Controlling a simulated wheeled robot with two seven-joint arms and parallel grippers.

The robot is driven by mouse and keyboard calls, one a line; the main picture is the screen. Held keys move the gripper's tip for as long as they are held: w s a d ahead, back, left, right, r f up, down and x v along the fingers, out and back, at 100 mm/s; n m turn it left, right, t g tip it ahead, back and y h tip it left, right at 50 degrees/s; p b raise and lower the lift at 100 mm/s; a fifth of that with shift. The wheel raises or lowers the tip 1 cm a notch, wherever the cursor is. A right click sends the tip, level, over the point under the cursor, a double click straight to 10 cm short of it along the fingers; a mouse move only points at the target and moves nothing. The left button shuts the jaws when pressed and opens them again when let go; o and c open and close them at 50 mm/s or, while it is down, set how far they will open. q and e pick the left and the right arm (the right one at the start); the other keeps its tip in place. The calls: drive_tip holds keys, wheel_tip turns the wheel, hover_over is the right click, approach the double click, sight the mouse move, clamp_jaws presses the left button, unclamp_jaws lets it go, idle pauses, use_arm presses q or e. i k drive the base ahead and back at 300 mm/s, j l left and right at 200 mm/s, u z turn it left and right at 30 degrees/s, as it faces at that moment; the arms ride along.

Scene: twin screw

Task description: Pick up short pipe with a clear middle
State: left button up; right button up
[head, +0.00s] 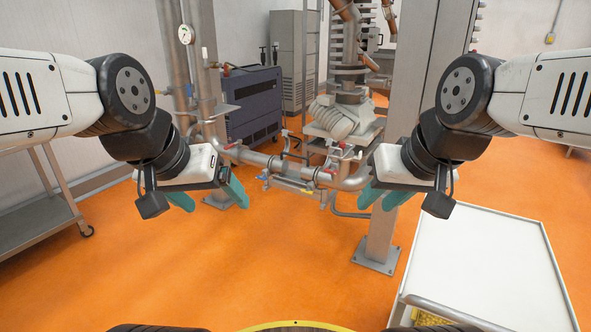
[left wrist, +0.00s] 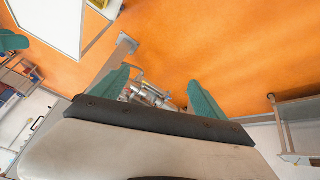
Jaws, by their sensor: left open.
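Metal pipework with red clamps (head: 290,168) runs across the centre of the head view, beyond both grippers. A short pipe with a clear middle cannot be told apart from it at this size. My left gripper (head: 210,194) is open and empty, left of the pipework and apart from it. In the left wrist view, its two teal fingers (left wrist: 155,97) stand wide apart, with small, distant pipework (left wrist: 146,88) showing between them. My right gripper (head: 386,196) hangs to the right of the pipework. Its two teal fingers look parted, with nothing visible between them.
A white-topped table (head: 490,262) stands at the lower right. A steel post (head: 380,232) rises just left of it from a floor plate. A grey shelf cart (head: 38,220) is at the left, and a dark cabinet (head: 254,105) at the back. The orange floor in front is clear.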

sight(282, 166)
drive_tip(key=i+j, duration=0.2)
drive_tip(key=i, duration=0.6)
drive_tip(key=i+j+u, duration=0.1)
drive_tip(key=i, duration=0.7)
drive_tip(key=i+j, duration=0.2)
drive_tip(key=i, duration=0.65)
